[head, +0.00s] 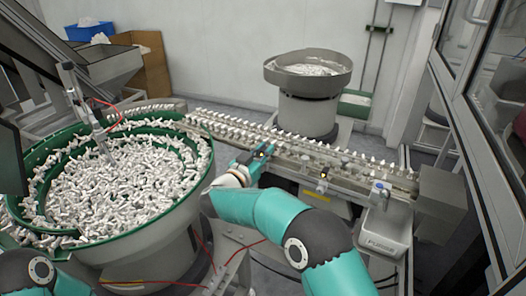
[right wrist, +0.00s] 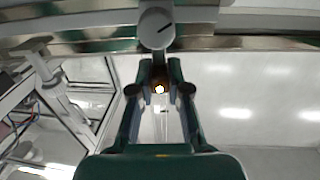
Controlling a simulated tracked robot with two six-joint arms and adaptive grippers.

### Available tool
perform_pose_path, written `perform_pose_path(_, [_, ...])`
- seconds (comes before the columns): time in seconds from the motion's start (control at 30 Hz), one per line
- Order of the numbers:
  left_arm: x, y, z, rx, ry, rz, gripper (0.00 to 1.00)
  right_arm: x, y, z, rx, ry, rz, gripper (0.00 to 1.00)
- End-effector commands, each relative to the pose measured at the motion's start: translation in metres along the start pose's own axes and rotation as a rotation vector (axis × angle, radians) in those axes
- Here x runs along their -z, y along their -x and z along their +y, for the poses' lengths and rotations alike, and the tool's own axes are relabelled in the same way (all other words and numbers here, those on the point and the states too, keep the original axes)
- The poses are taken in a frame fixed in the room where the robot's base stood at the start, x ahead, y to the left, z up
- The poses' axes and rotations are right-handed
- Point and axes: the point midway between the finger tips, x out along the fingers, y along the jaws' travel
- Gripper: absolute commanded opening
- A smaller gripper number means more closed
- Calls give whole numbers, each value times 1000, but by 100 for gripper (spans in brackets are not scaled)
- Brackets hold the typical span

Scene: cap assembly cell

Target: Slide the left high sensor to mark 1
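The feeder rail (head: 225,124) runs across the middle of the head view, lined with small white parts. My right gripper (head: 262,153) is at the rail's front side, at a small dark sensor with an orange light (head: 270,149), the leftmost one I see. In the right wrist view the fingers of the gripper (right wrist: 160,80) come together on either side of this sensor (right wrist: 160,76), and its body fills the gap between them. Mark 1 cannot be made out. My left gripper is out of view.
Two more sensors (head: 323,181) (head: 379,191) stand farther right along the rail. A large green-rimmed bowl of white parts (head: 150,231) fills the left. A grey bowl feeder (head: 308,88) stands behind the rail. A white bin (head: 384,236) hangs below its right end.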

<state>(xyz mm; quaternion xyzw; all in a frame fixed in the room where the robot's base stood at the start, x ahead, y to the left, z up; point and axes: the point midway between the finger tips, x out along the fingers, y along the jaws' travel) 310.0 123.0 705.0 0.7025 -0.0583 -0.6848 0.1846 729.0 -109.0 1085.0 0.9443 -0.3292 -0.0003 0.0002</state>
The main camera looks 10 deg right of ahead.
Motion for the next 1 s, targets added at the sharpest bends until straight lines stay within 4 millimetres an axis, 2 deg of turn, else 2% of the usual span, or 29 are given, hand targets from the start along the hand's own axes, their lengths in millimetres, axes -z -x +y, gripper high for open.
perform_pose_path(0.03, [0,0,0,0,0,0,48,-1,0,0,0,1,-1,26])
perform_pose_path(0.13, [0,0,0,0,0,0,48,-1,0,-1,1,1,-1,42])
perform_pose_path(0.43, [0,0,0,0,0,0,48,0,2,-2,3,0,0,42])
perform_pose_path(0.57, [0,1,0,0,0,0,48,0,8,-3,4,0,-1,42])
perform_pose_path(0.77, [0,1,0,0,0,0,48,0,38,-3,7,1,0,42])
perform_pose_path(1.0, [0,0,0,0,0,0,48,0,86,-3,6,1,0,42])
